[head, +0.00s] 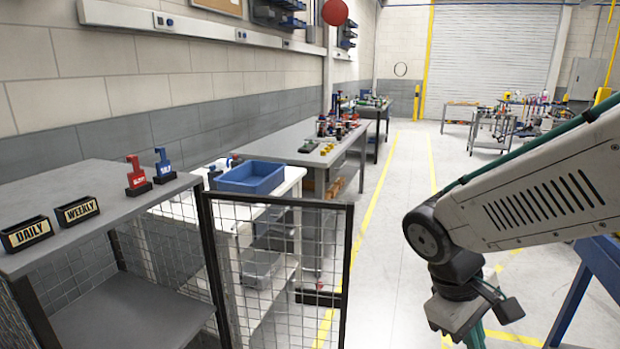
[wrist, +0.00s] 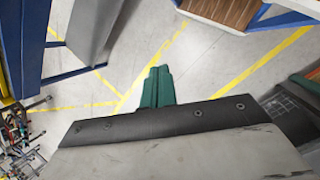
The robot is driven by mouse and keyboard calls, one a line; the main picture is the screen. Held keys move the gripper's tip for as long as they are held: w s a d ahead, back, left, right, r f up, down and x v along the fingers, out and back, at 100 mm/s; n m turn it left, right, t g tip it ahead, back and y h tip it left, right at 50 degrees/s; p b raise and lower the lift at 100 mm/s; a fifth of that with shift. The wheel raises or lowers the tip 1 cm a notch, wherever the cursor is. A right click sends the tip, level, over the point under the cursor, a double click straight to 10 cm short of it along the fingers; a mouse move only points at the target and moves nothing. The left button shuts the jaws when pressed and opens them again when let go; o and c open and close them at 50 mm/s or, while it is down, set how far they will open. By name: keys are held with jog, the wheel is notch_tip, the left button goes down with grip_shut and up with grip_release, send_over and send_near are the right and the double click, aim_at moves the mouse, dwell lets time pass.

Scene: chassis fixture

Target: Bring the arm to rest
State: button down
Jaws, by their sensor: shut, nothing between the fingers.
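My arm (head: 535,200) reaches in from the right edge of the head view and bends down at its wrist joint. My gripper points down at the bottom edge of that view, where its fingertips are cut off. In the wrist view my gripper (wrist: 157,74) shows as two green fingers lying together, with nothing between them. They hang over bare grey floor and touch nothing that I can see.
A wire mesh panel (head: 279,275) stands left of my arm. A blue frame (head: 588,275) stands at right. The aisle floor (head: 385,240) is clear.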

jog(key=s+d+r+m+t+y, duration=0.1)
jog(key=s+r+m+t+y, duration=0.2)
jog(key=s+r+m, duration=0.3)
jog(key=s+r+y, duration=0.1)
jog(key=s+r, duration=0.1)
jog(key=s, duration=0.1)
jog(key=shift+s+d+r, duration=0.15)
jog(key=shift+s+d, duration=0.05)
jog(key=shift+s, duration=0.05)
jog(key=shift+d, duration=0.1)
